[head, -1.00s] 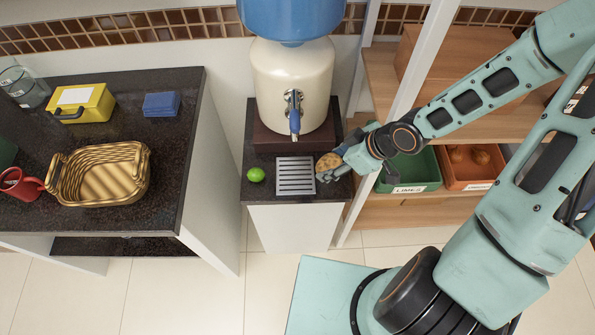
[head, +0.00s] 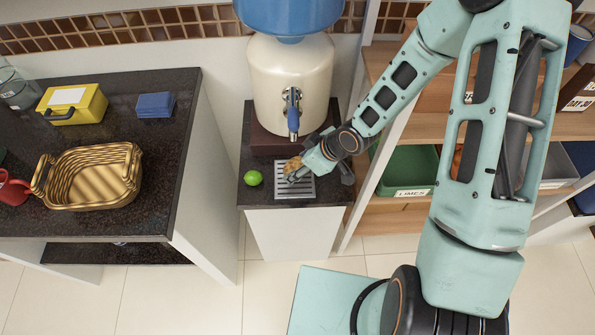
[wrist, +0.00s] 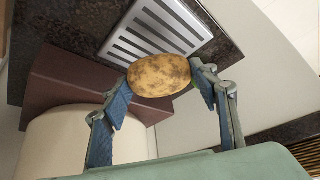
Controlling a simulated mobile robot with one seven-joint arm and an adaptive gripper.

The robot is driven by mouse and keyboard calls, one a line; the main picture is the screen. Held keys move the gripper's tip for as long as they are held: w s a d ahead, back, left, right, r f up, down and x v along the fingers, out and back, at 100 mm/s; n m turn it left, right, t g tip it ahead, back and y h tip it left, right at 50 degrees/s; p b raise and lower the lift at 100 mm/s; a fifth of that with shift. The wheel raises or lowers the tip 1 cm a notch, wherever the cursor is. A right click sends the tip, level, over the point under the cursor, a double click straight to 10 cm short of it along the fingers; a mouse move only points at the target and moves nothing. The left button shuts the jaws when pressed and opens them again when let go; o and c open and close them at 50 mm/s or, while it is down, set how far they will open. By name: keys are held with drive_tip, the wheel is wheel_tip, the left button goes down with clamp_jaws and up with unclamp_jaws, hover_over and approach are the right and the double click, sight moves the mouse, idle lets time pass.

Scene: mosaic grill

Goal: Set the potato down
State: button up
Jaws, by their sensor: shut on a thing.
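My gripper (head: 298,171) is shut on a brown potato (head: 293,165) over the metal drip grate (head: 296,187) below the water dispenser's tap. In the wrist view the potato (wrist: 160,75) sits between the two blue-padded fingers, and the slatted grate (wrist: 130,42) shows behind it. I cannot tell whether the potato touches the grate. A green lime (head: 253,178) lies on the dark stand top, left of the grate and apart from it.
The dispenser (head: 292,85) stands behind the grate on a brown block. At left a dark counter (head: 130,220) holds a wicker basket (head: 90,178), a yellow box (head: 75,103) and a blue block. A green crate labelled LIMES (head: 408,170) is on the shelf at right.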

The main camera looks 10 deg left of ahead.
drive_tip(key=shift+a+f, duration=0.25)
drive_tip(key=shift+f, duration=1.45)
drive_tip(key=o, duration=1.2)
drive_tip(key=shift+f, duration=0.1)
drive_tip(key=shift+d+r, duration=0.25)
drive_tip(key=shift+r, duration=0.25)
drive_tip(key=p+v, duration=0.3)
drive_tip(key=v, duration=0.8)
